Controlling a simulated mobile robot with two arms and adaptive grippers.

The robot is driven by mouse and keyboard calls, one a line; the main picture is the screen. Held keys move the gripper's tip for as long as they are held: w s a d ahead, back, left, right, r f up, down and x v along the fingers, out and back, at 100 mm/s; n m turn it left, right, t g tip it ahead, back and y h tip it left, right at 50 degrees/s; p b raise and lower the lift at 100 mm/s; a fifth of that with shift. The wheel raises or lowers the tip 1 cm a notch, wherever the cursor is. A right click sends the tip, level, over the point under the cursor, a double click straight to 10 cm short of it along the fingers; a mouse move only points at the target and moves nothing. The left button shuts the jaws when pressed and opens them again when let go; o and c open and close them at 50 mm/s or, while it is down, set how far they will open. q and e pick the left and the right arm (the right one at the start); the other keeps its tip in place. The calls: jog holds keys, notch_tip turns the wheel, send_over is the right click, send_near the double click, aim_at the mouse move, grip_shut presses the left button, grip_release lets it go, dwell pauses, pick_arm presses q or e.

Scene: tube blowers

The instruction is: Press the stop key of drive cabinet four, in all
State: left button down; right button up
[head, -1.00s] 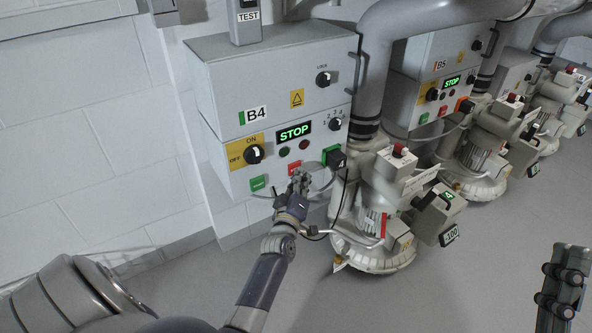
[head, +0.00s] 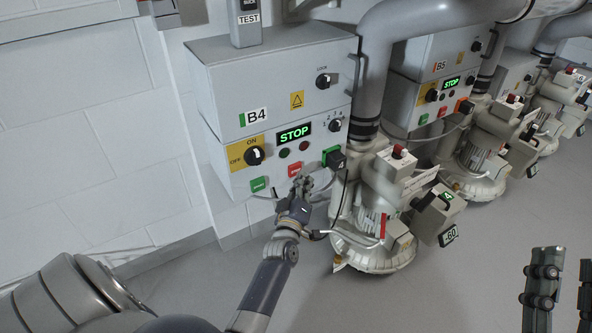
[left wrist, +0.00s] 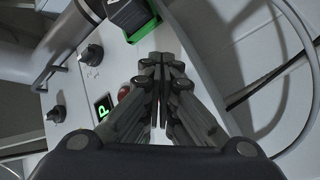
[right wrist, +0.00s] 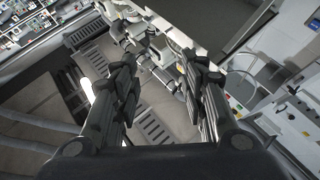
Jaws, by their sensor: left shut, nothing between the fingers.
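Drive cabinet B4 (head: 210,125) is a grey box on the wall with a green-lit STOP display (head: 294,132). My right gripper (right wrist: 160,85) is open and empty, away from the cabinet.
A blower (head: 372,232) with a gauge box (head: 437,222) and a thick grey pipe (head: 370,70) stands close right of B4. A hanging cable passes near my left gripper. Cabinet B5 (head: 408,60) is farther right. The floor in front is clear.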

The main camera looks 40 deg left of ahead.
pick_arm(q)
jog(key=shift+d, duration=0.15)
pick_arm(e)
jog(key=shift+w+f+g, duration=0.3)
jog(key=shift+f, duration=0.15)
pick_arm(q)
jog(key=shift+s+d, duration=0.1)
pick_arm(e)
jog(key=shift+r, duration=0.1)
pick_arm(q)
jog(key=shift+s+d+p, duration=0.3)
jog(key=shift+d+p, duration=0.05)
jog(key=shift+d, duration=0.4)
jog(key=shift+s+d+p, duration=0.3)
jog(key=shift+d+p, duration=0.05)
jog(key=shift+d, duration=0.35)
jog(key=shift+s+d+p, duration=0.3)
jog(key=shift+d+p, duration=0.05)
jog(key=shift+d, duration=0.4)
pick_arm(e)
notch_tip(320, 180, down, 9)
jog(key=w+g+h, duration=0.2)
jog(key=g, duration=0.3)
jog(key=shift+w+d, duration=0.2)
jog(key=shift+d, duration=0.15)
